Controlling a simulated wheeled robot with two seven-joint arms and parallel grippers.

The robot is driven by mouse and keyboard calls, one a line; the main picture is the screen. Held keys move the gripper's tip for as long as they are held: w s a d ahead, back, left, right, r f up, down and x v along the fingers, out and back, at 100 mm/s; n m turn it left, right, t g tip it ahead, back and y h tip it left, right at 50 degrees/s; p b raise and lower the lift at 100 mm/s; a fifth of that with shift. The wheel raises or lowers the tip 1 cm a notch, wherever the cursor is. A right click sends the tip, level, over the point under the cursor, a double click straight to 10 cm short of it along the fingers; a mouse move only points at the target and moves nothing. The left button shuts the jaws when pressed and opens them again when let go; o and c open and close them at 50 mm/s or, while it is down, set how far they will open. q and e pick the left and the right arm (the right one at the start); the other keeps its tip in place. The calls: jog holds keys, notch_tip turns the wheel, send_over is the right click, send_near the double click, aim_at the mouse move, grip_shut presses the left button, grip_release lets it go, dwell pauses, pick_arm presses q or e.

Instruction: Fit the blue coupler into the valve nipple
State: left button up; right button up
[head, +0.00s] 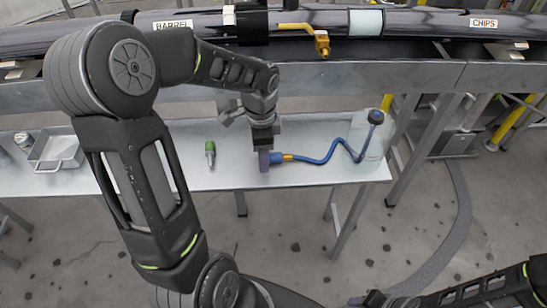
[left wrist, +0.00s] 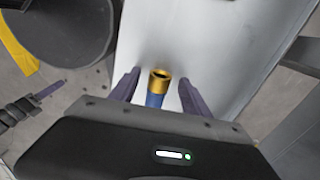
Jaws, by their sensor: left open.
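The blue coupler (head: 277,159) with its brass end (head: 288,158) lies on the metal bench, joined to a blue hose (head: 325,160). My left gripper (head: 264,162) points down at it. In the left wrist view, the coupler's brass ring (left wrist: 160,76) and blue body (left wrist: 154,100) show between the two spread fingers of my left gripper (left wrist: 157,90), with gaps on both sides. The brass valve (head: 321,43) with a yellow handle hangs at the pipe above; its nipple is too small to make out. My right gripper (head: 358,300) is partly visible at the bottom edge; its fingers are unclear.
A translucent jug (head: 370,140) stands at the bench's right end, at the hose's other end. A green-topped bottle (head: 210,152) stands left of my left gripper. A metal tray (head: 55,150) sits far left. A steel rail (head: 400,78) runs between bench and pipe. The bench (head: 235,178) is otherwise mostly clear.

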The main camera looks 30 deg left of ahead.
pick_arm(q)
jog(key=shift+f, duration=0.25)
dwell(0.4)
grip_shut()
dwell(0.4)
